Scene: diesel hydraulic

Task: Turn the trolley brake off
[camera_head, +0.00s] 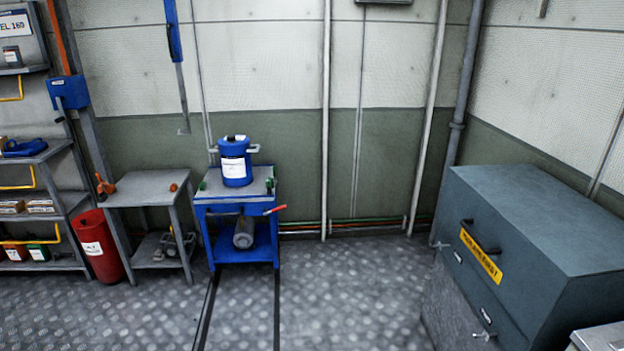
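The blue trolley (277,224) stands against the back wall, left of the middle in the head view, at the end of dark rails in the floor. A blue canister (235,170) with a white label stands on its grey top. A lever with a red grip (275,210), likely the brake, sticks out to the right below the trolley's top. A grey cylinder (243,233) sits on its lower part. Neither of my grippers shows in this view.
A grey side table (148,190) and a red bin (97,246) stand left of the trolley, beside a shelf rack (62,205). A large dark grey chest (545,225) is at the right. The metal floor (335,290) in front is clear.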

